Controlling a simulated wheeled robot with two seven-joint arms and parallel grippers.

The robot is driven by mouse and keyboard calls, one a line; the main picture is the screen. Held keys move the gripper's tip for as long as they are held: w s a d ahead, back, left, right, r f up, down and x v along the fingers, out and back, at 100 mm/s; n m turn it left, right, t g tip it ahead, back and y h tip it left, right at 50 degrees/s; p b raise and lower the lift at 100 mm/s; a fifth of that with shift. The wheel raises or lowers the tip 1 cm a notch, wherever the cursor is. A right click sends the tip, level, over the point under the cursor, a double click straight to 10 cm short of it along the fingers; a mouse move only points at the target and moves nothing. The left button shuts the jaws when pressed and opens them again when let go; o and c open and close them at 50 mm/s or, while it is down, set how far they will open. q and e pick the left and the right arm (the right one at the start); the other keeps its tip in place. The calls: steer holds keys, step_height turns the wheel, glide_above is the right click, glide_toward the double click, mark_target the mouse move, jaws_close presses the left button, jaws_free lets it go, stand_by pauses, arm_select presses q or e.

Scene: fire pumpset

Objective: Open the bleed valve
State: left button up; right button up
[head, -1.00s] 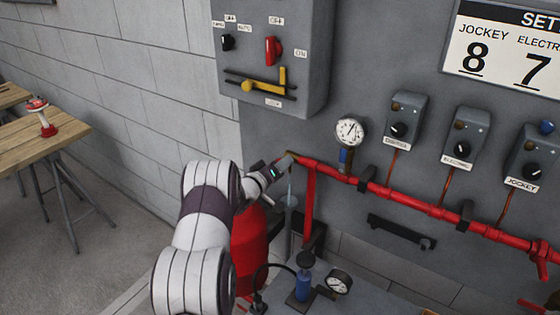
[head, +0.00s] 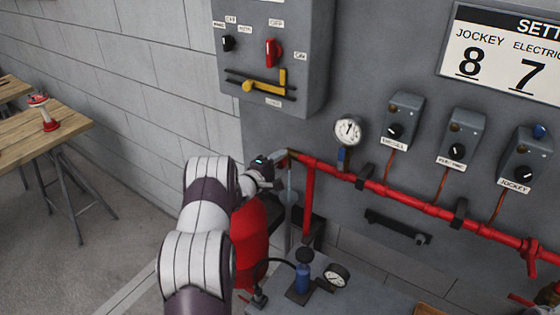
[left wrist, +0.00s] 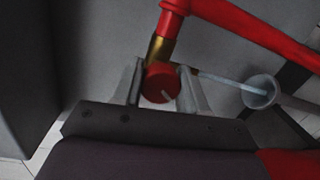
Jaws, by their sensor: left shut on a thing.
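The bleed valve's red round knob (left wrist: 160,83) shows in the left wrist view, with a pale mark on its face. It sits on a brass fitting (left wrist: 160,50) below the red pipe. My left gripper (left wrist: 161,90) is shut on the knob, one finger on each side. In the head view my left gripper (head: 278,160) is at the left end of the red pipe (head: 360,183) and hides the knob. A pale, thin stream (left wrist: 222,81) runs from the valve to a grey funnel (left wrist: 260,91). My right gripper is not in view.
A pressure gauge (head: 348,131) stands above the pipe. A grey control box (head: 270,60) hangs above the gripper. A red cylinder (head: 250,245) stands below my left arm. Several pump switch boxes line the panel at right. A wooden table (head: 45,137) stands at far left.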

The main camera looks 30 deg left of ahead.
arm_select(q)
steer(key=shift+f+n, duration=0.15)
steer(key=shift+n, duration=0.95)
steer(key=o, duration=1)
steer(key=shift+o, duration=0.2)
steer(key=s+a+b, duration=0.2)
steer(key=s+b, duration=0.1)
steer(key=s, duration=0.9)
steer(key=shift+s+r, duration=0.25)
steer(key=shift+r, duration=0.1)
